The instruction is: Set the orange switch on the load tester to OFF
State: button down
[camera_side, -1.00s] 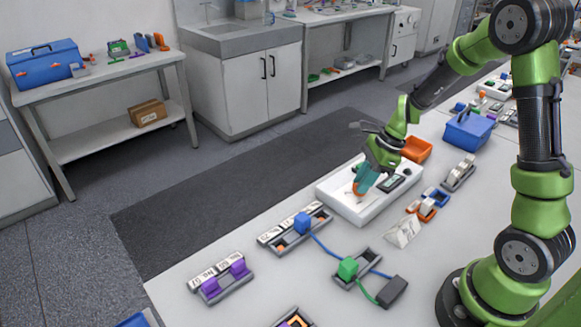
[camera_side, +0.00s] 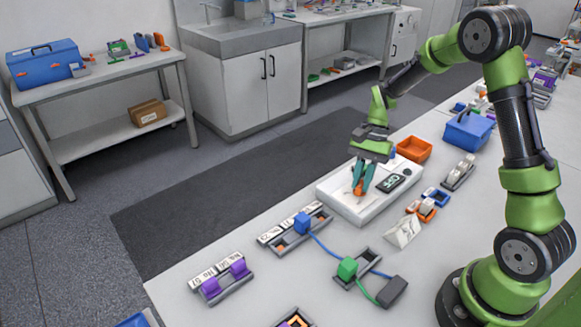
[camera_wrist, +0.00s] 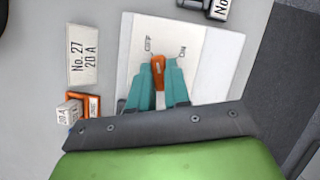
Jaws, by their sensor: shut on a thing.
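The load tester (camera_side: 337,198) is a white box with a dark display on the bench. The display shows green characters too small to read surely. Its orange switch lever (camera_wrist: 158,65) stands in the wrist view between an OFF mark on the left and an ON mark on the right, slightly nearer OFF. My gripper (camera_wrist: 159,76) has its teal fingers closed around the lever, one on each side. In the side view, my gripper (camera_side: 361,182) points down at the tester's top, with the orange lever showing at its tips. The lever's base is partly hidden.
An orange bin (camera_side: 414,148) and a blue box (camera_side: 468,131) stand behind the tester. Cabled blocks (camera_side: 347,268) lie nearer the bench front.

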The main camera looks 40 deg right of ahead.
jog(key=shift+w+n+g+h, duration=0.1)
jog(key=shift+n+g+h, duration=0.45)
jog(key=shift+n, duration=1.35)
jog(key=c, duration=1.1)
grip_release()
jog(key=shift+r, duration=0.15)
jog(key=v, duration=1.6)
jog(key=shift+w+d+r, duration=0.15)
jog(key=shift+w+r, duration=0.1)
jog(key=shift+w, duration=0.05)
jog(key=s+a+r+n+t, duration=0.1)
jog(key=s+a+n+t, duration=0.1)
jog(key=s+a, duration=0.3)
jog(key=s+a+r+n+t+h, duration=0.1)
jog(key=s+a+n+t, duration=0.1)
jog(key=s+a+t, duration=0.2)
jog(key=s+a+r+n+t, duration=0.1)
jog(key=s+a+n+t, duration=0.1)
jog(key=s+a+t, duration=0.2)
jog(key=shift+s+a+r, duration=0.1)
jog(key=shift+s+a, duration=0.3)
jog(key=shift+s, duration=0.3)
jog(key=shift+s+a+r, duration=0.15)
jog(key=shift+s+a, duration=0.3)
jog(key=shift+s, duration=0.2)
jog(key=shift+s+a+r, duration=0.1)
jog(key=shift+s+a, duration=0.3)
jog(key=shift+s, duration=0.3)
